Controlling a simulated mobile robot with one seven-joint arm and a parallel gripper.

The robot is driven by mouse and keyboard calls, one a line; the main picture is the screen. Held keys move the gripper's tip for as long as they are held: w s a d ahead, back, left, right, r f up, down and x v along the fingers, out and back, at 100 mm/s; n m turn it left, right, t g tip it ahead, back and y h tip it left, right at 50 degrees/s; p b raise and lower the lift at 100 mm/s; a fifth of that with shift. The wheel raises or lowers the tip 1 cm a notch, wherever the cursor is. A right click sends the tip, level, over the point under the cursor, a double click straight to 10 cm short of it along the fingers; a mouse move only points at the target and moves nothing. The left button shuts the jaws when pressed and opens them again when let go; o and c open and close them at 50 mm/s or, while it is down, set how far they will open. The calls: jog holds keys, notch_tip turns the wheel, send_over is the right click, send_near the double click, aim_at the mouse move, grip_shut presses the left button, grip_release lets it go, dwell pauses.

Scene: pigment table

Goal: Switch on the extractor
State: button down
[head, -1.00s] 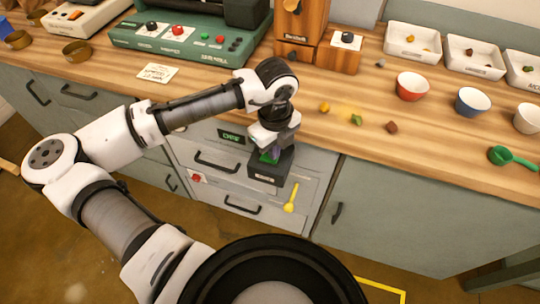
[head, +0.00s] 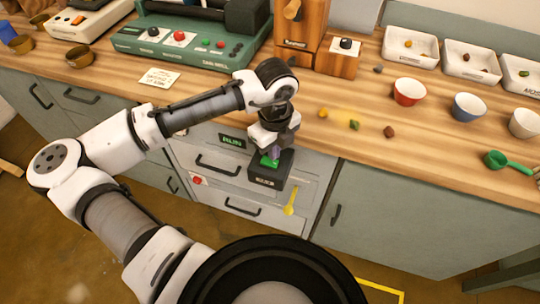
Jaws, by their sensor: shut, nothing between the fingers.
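A dark control box (head: 266,181) with a green button (head: 268,162) on top sticks out from the grey drawer front below the counter. My gripper (head: 273,154) points down, shut and empty, right at the green button. Whether the fingertips touch the button cannot be told. A small display (head: 232,142) to the left of the box shows green letters that read RUN. A red button (head: 197,181) sits lower left on the same front. The extractor itself cannot be clearly picked out.
A yellow scoop-shaped piece (head: 290,200) hangs on the lower drawer front, just right of the box. Drawer handles (head: 218,166) protrude nearby. The counter above holds a green mill (head: 190,42), bowls (head: 408,92), white trays (head: 410,46) and loose pigment lumps.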

aim_at(274, 163)
notch_tip(274, 163, up, 5)
jog(key=p, duration=0.3)
jog(key=shift+f, duration=0.2)
dwell(0.3)
